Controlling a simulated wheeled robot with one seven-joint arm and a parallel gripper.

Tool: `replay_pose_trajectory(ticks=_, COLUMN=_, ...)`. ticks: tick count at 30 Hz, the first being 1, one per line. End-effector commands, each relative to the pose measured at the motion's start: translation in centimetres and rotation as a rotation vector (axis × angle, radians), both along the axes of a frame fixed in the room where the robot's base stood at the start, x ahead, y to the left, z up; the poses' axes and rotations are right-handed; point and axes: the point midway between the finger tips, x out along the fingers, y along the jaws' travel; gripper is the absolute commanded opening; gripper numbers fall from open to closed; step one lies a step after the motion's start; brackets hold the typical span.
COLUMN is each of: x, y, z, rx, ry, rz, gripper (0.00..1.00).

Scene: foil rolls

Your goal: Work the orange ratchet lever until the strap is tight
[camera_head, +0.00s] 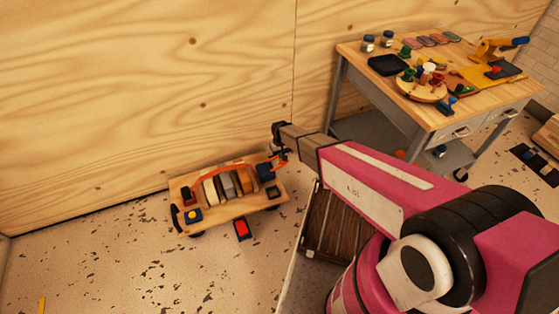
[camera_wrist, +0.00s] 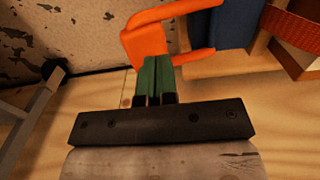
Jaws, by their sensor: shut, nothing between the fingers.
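The orange ratchet lever (camera_wrist: 152,38) fills the upper middle of the wrist view, with a bent arm reaching right to a dark blue ratchet body (camera_wrist: 238,22). In the head view the blue ratchet (camera_head: 264,169) sits at the right end of a small wooden cart (camera_head: 236,208). An orange strap (camera_head: 215,167) arches over several foil rolls (camera_head: 228,186) on it; a strap also shows at the wrist view's right edge (camera_wrist: 292,32). My gripper (camera_wrist: 154,62) is shut and empty, its green fingertips right at the lever. Whether they touch it I cannot tell.
A red-topped block (camera_head: 241,229) lies on the floor in front of the cart. A plywood wall (camera_head: 150,100) stands behind. A workbench (camera_head: 440,115) with tools and jars is at the right. A dark slatted crate (camera_head: 335,222) stands below my arm.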

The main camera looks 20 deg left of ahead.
Motion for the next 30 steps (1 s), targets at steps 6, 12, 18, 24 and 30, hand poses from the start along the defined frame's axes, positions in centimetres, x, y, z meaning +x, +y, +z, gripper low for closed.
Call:
replay_pose_trajectory(ticks=6, x=0.0, y=0.0, z=0.0, rx=0.000, ry=0.000, rz=0.000, gripper=0.00)
replay_pose_trajectory(ticks=12, x=0.0, y=0.0, z=-0.2, rx=0.000, ry=0.000, rz=0.000, gripper=0.00)
replay_pose_trajectory(ticks=18, x=0.0, y=0.0, z=-0.9, rx=0.000, ry=0.000, rz=0.000, gripper=0.00)
replay_pose_trajectory(ticks=24, x=0.0, y=0.0, z=-1.8, rx=0.000, ry=0.000, rz=0.000, gripper=0.00)
replay_pose_trajectory(ticks=30, x=0.0, y=0.0, z=-2.6, rx=-0.001, ry=0.001, rz=0.000, gripper=0.00)
